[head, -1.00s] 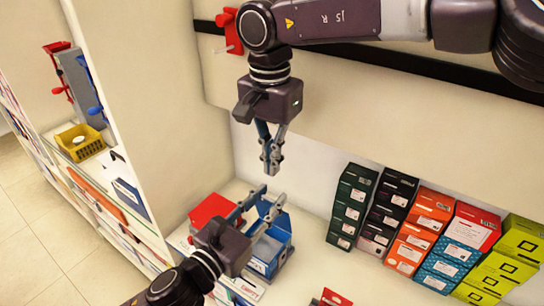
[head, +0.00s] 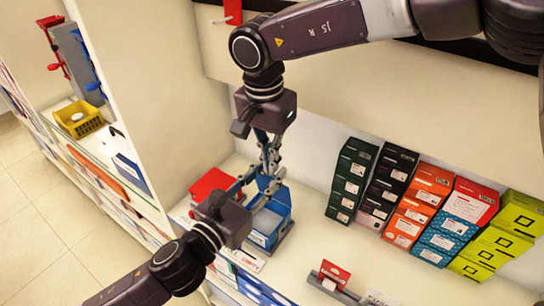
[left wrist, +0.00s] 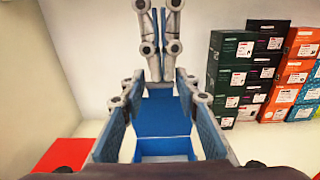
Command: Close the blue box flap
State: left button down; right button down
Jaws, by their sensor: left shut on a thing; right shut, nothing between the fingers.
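The blue box (head: 284,213) stands on the counter below my grippers, with pale contents inside. A blue panel that looks like its flap (left wrist: 165,112) stands up between my left gripper's fingers in the left wrist view.
A red box (head: 212,184) stands just left of the blue box. Rows of stacked green, black, orange, blue and yellow boxes (head: 405,210) stand to the right. A small red item in a holder (head: 332,277) is at the front. A side panel rises on the left.

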pick_arm(q)
jog(key=shift+f, duration=0.15)
pick_arm(e)
jog(key=shift+s+a+f+t, duration=0.15)
jog(key=shift+s+a+t, duration=0.1)
jog(key=shift+s+t, duration=0.05)
pick_arm(q)
jog(key=c, duration=1.5)
grip_release()
jog(key=shift+c, duration=0.2)
